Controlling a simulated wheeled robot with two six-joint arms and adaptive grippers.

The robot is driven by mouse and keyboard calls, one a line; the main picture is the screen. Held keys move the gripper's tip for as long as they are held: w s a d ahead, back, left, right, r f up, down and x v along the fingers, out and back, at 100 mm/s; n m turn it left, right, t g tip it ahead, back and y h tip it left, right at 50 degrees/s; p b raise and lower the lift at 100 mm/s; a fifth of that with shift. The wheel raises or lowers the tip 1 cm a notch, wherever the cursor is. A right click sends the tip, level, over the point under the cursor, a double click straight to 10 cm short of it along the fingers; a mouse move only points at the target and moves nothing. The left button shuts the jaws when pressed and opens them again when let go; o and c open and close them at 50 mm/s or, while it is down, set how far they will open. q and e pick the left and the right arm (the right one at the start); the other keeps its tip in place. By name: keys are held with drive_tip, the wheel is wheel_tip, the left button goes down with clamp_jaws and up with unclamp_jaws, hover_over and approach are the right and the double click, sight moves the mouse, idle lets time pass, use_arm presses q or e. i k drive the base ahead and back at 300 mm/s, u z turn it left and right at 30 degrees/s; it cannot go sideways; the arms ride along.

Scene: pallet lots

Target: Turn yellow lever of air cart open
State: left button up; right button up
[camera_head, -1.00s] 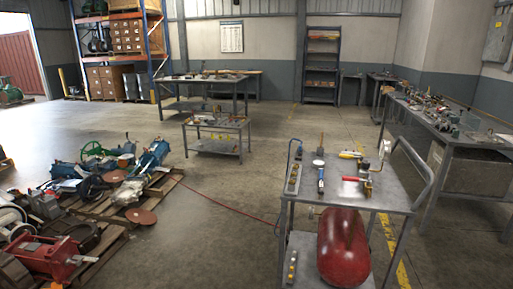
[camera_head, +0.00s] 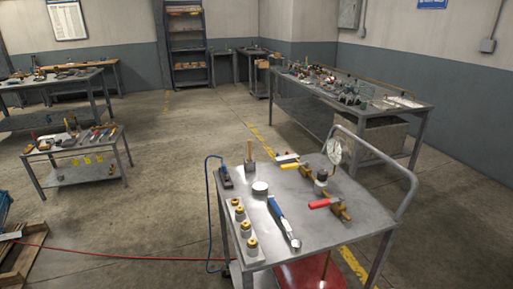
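The cart (camera_head: 290,236) stands at the lower right of the head view, with a grey metal top. On its far part is a brass fitting with a yellow lever (camera_head: 290,166) pointing left, small and hard to make out. A red lever (camera_head: 325,203) sits nearer on the brass valve body (camera_head: 341,212). A round white gauge (camera_head: 334,152) stands upright behind them. A red tank (camera_head: 305,271) shows partly under the top; the rest of it is hidden. Neither of my grippers is in view.
The cart top also holds a blue-handled tool (camera_head: 279,219), several brass fittings on a block (camera_head: 244,228) and a white round piece (camera_head: 260,188). A bent handle rail (camera_head: 408,184) rises at right. A red hose (camera_head: 110,256) crosses the floor at left. A workbench (camera_head: 345,108) stands behind.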

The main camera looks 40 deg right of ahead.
sight(296, 165)
drive_tip(key=i, duration=2.8)
drive_tip(key=z, duration=4.55)
drive_tip(key=i, duration=0.5)
